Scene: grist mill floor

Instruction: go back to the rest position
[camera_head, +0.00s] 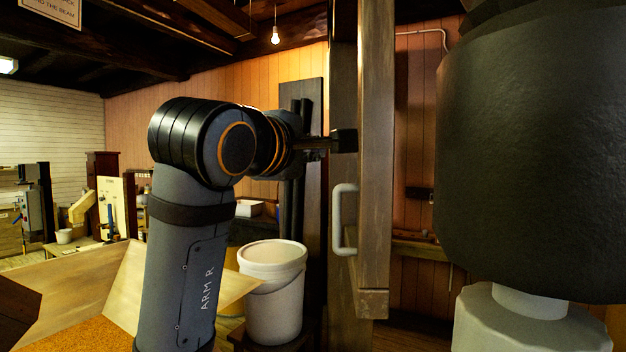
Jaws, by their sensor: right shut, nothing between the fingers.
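My right arm, marked ARM R, rises from the bottom left of the middle and bends to the right at its elbow. My right gripper (343,140) is at the end of it, shut and empty, right by the edge of an upright wooden panel (375,150). I cannot tell whether it touches the panel. A grey handle (341,220) on the panel is below the gripper, apart from it. My left gripper is not in view.
A large dark rounded body (535,150) fills the right side, above a pale grey base (520,325). A white bucket (275,310) stands right of my forearm. A bulb (275,38) hangs overhead.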

